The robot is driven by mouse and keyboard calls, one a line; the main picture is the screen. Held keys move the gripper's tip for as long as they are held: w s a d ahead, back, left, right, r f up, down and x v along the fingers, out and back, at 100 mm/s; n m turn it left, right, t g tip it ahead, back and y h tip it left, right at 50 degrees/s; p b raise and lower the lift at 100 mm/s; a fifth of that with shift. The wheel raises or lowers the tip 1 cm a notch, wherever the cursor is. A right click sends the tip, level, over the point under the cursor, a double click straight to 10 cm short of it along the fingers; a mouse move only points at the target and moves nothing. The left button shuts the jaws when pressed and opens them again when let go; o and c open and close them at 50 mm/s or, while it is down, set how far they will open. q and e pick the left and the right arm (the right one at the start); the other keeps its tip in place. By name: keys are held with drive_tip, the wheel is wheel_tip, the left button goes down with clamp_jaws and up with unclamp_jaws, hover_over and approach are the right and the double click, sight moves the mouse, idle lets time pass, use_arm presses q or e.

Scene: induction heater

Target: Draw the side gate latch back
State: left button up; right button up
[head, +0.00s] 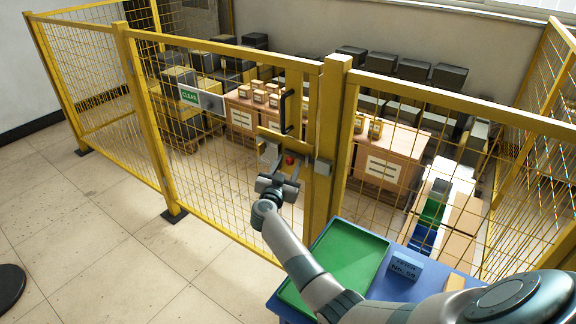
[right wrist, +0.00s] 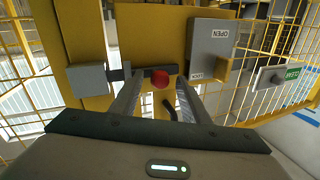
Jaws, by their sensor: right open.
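The side gate (head: 215,120) is a yellow mesh panel, standing in line with its post (head: 328,140). Its latch shows a red knob (head: 290,160) on a dark bolt bar (right wrist: 142,73). In the right wrist view the bar reaches a grey block (right wrist: 88,78), also seen on the post in the head view (head: 323,167). A grey box (right wrist: 210,48) with an OPEN label is on the other side. My right gripper (head: 279,172) is open at the latch; in its wrist view the red knob (right wrist: 160,80) appears between the fingers. Contact cannot be told. My left gripper is out of view.
A black handle (head: 287,112) stands on the gate above the latch. A blue table (head: 400,287) with a green tray (head: 340,252) is right of my forearm.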

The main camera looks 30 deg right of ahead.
clamp_jaws()
drive_tip(key=w, duration=0.2)
drive_tip(key=w+a, duration=0.2)
drive_tip(key=w, duration=0.1)
drive_tip(key=shift+w+a+r+b, duration=0.1)
drive_tip(key=shift+w+a+b, duration=0.15)
drive_tip(key=shift+w+b, duration=0.15)
drive_tip(key=shift+c, duration=0.9)
unclamp_jaws()
drive_tip(key=shift+o, duration=0.9)
drive_tip(key=shift+w+a, duration=0.1)
drive_tip(key=shift+w, duration=0.05)
